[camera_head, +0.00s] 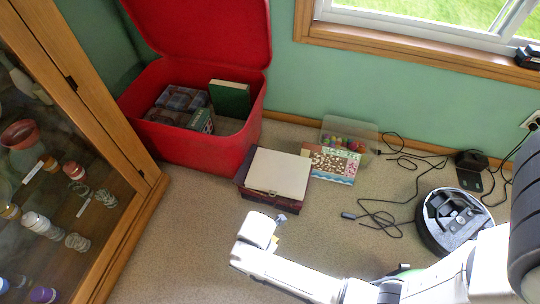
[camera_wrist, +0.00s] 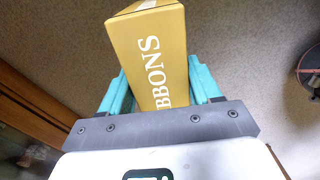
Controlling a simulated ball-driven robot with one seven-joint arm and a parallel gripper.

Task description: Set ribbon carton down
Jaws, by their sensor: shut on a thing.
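The ribbon carton (camera_wrist: 150,60) is a yellow box with white lettering, of which "BBONS" is readable. In the wrist view it stands between the two teal fingers of my gripper (camera_wrist: 160,85), which is shut on it. Its lower end is hidden behind the gripper's dark crossbar. I cannot tell how far the carton is from the floor.
An open red chest (camera_head: 190,145) holds several boxes. A white-topped box (camera_head: 278,172), a patterned flat box (camera_head: 331,163) and a clear bin of coloured balls (camera_head: 350,135) sit near the wall. Cables and a round robot (camera_head: 452,220) lie right; a glass cabinet (camera_head: 130,235) stands left. Carpet (camera_head: 185,245) is bare between.

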